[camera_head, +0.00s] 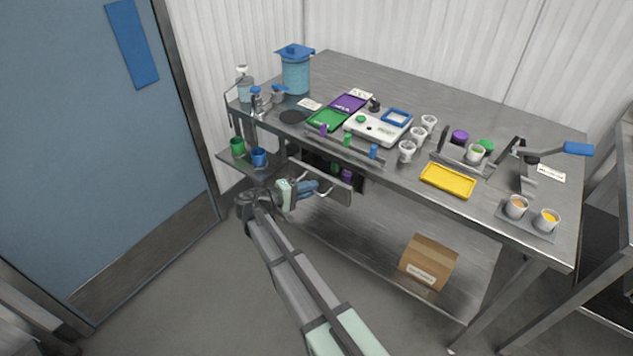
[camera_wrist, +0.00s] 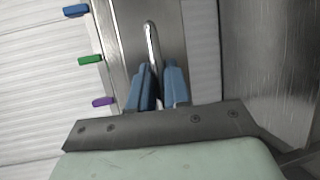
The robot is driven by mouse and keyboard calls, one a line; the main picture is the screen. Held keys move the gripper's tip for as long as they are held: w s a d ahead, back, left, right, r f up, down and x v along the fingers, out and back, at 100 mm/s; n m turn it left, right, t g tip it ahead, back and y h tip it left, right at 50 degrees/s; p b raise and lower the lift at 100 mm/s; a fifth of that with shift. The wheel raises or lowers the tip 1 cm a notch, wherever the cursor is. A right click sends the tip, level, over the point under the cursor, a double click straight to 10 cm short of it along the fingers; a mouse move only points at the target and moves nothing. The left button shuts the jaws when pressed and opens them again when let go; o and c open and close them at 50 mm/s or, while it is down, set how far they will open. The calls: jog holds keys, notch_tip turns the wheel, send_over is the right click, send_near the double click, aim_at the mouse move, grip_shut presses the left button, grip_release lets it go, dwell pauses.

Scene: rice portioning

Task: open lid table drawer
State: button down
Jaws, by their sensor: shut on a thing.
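The metal table (camera_head: 480,105) has a drawer (camera_head: 338,187) under its front edge, to the left of the middle. The drawer stands partly out, and small purple and green things (camera_head: 346,174) show inside it. My gripper (camera_head: 312,188) is at the drawer front, its blue fingers shut on the bar handle (camera_head: 326,191). In the wrist view the handle (camera_wrist: 151,38) runs down between the two blue fingers (camera_wrist: 157,85).
A side shelf (camera_head: 232,160) with a green cup (camera_head: 238,147) and a blue cup (camera_head: 259,157) is left of the drawer. A cardboard box (camera_head: 429,262) sits on the lower shelf. A blue door (camera_head: 90,130) stands at left. The floor before the drawer is clear.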

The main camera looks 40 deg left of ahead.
jog(key=s, duration=1)
jog(key=c, duration=1.2)
grip_release()
jog(key=shift+o, duration=0.2)
jog(key=v, duration=1.3)
jog(key=shift+s+a, duration=0.15)
jog(key=shift+s, duration=0.15)
jog(key=shift+r, duration=0.15)
